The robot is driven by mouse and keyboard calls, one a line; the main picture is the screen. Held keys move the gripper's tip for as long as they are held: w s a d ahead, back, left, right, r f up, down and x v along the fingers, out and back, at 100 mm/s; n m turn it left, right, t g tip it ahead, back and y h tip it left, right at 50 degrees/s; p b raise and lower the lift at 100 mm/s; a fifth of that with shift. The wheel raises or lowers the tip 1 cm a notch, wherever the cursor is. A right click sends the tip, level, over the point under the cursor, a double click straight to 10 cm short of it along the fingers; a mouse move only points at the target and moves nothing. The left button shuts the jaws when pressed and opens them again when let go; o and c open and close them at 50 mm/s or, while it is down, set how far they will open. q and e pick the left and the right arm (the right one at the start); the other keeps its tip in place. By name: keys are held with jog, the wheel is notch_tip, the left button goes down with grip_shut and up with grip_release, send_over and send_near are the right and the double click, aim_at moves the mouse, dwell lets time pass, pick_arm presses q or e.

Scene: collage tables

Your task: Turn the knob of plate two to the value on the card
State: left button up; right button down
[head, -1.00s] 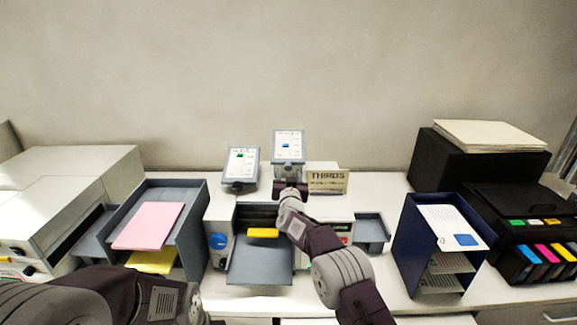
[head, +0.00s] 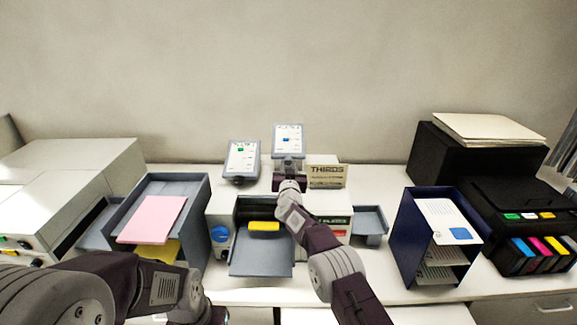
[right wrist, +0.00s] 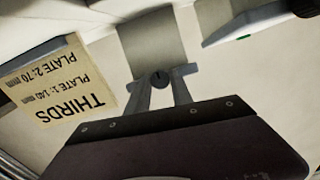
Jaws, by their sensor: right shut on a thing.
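Two tilted grey-blue panels with white scales stand at the back of the table. The left panel (head: 241,157) has a green marker, the right panel (head: 288,138) a blue one. Their plate numbers are unreadable. My right gripper (head: 288,176) is at the foot of the right panel. In the right wrist view its fingers (right wrist: 161,82) are shut on a small dark round knob (right wrist: 158,79). The card (head: 327,177) stands just right of the gripper; in the right wrist view the card (right wrist: 60,85) appears upside down, reading THIRDS, plate 1: 140 mm, plate 2: 70 mm. My left gripper is out of view.
A machine with a blue dial (head: 220,235) and a yellow block (head: 264,226) stands before the panels, below my right arm. A grey tray with pink paper (head: 152,219) is left. A navy holder (head: 408,233) and black printer (head: 520,200) are right.

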jog(key=shift+a+r+n+h+p, duration=0.1)
jog(key=shift+r+n+h+p, duration=0.25)
jog(key=shift+p, duration=0.2)
jog(key=f+n+h+b, duration=0.1)
jog(key=b, duration=0.2)
jog(key=shift+r+n+b, duration=0.15)
jog(key=shift+n+b, duration=0.2)
jog(key=shift+b, duration=0.15)
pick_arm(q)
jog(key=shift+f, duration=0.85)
pick_arm(e)
jog(key=c, duration=1.1)
grip_release()
jog(key=shift+s, duration=0.1)
